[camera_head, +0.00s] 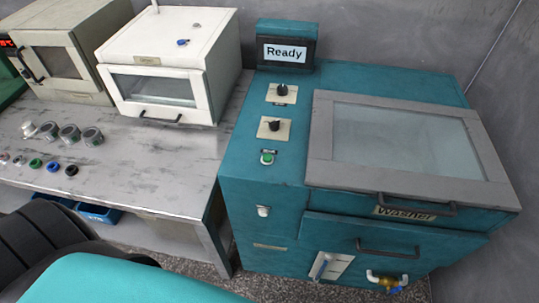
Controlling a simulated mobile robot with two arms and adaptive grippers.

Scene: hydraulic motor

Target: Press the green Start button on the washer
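The washer (262,215) is a teal machine on the right with a grey-framed window lid (325,150), which is closed. A screen (286,53) on its back left corner reads "Ready". The green Start button (267,158) sits on the washer's top panel, left of the lid, below two black knobs (282,90) on pale plates. Nothing covers the button. Neither of my grippers shows in the head view.
A metal table (150,180) stands left of the washer. It holds a white oven-like machine (160,60), a beige machine (62,48), several metal parts (70,133) and small coloured pieces (36,163). A blue bin (98,213) is below. The washer's front has handles and a brass valve (388,282).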

